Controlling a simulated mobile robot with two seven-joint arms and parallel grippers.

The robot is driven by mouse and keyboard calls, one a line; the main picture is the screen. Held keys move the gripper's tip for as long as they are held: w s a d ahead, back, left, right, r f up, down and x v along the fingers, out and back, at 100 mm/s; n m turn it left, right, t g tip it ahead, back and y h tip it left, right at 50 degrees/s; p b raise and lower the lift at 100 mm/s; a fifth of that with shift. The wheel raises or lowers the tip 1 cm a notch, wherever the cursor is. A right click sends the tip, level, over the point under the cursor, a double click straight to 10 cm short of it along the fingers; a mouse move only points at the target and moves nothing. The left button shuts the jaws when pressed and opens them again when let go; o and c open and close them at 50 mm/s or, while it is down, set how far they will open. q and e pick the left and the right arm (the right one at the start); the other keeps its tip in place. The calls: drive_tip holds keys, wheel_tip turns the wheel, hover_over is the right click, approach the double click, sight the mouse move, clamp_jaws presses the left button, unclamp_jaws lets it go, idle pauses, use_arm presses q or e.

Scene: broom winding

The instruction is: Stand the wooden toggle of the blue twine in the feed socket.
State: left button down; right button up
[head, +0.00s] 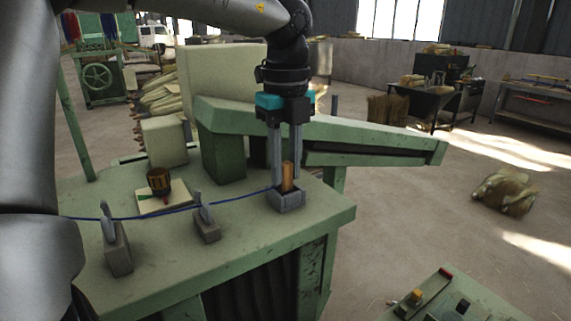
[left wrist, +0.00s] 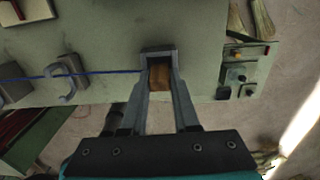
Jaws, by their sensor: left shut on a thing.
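The wooden toggle (head: 288,175) is a short orange-brown peg, upright between the fingers of my left gripper (head: 285,184), which is shut on it. Its lower end is at the grey feed socket (head: 288,204) near the bench's right front corner; I cannot tell how deep it sits. In the left wrist view the toggle (left wrist: 160,75) shows between the fingers, with the socket (left wrist: 158,51) around its far side. The blue twine (head: 150,215) runs from the left past two grey guides (head: 117,252) (head: 207,226) to the toggle. My right gripper is not in view.
The green bench (head: 250,235) carries a brown pot (head: 159,181) on a pale board (head: 180,196), left of the socket. A green machine beam (head: 380,143) stands behind the gripper. A control panel (head: 455,300) is at the lower right.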

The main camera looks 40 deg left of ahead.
use_arm(q)
drive_tip(key=c, duration=0.6)
unclamp_jaws()
wheel_tip(320, 180, up, 15)
drive_tip(key=shift+r+p, duration=0.15)
drive_tip(key=shift+p, duration=0.8)
